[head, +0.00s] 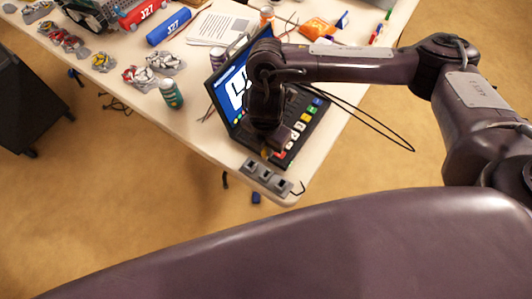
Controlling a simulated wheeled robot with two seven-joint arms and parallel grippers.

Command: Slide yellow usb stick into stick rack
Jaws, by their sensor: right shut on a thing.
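The grey stick rack (267,177) lies at the near corner of the table, with dark slots along its top. My right gripper (270,153) points down just above and behind the rack, over the front edge of the black console. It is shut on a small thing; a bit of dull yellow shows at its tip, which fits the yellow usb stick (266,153). The stick is mostly hidden by the gripper, and I cannot tell its tilt. It appears apart from the rack. My left gripper is not in view.
The black console (309,121) with lit screen and coloured keys stands open behind the rack. A cable loops off the table's right side. A blue item (256,198) is below the edge.

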